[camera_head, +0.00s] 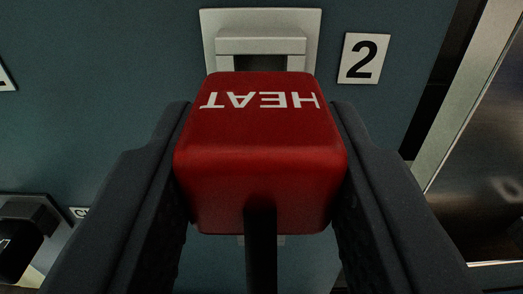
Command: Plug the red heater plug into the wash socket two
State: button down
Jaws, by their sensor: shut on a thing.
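The red heater plug (262,160) is a rounded block with the white word HEAT upside down on its top face. A black cable (261,250) runs from its near side toward me. My gripper (261,165) is shut on the plug, one dark finger on each side. The wash socket two (261,28) is a pale plate with a hooded frame, left of a white label with a black 2 (364,58). The plug's far end overlaps the lower part of the socket in view and hides it. I cannot tell whether the plug is in the socket.
The wall (120,60) is blue-grey. A dark fitting (28,235) sits at the lower left, with a partly hidden small label (80,212) beside it. A pale upright strip (462,100) and a shiny metal surface (495,180) stand at the right.

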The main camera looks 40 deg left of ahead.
jog(key=shift+p+x, duration=0.5)
jog(key=shift+x, duration=0.95)
dwell(0.3)
jog(key=c, duration=0.9)
grip_release()
jog(key=b+v, duration=0.2)
jog(key=v, duration=1.1)
jog(key=shift+s+d+b, duration=0.25)
jog(key=shift+d+b, duration=0.05)
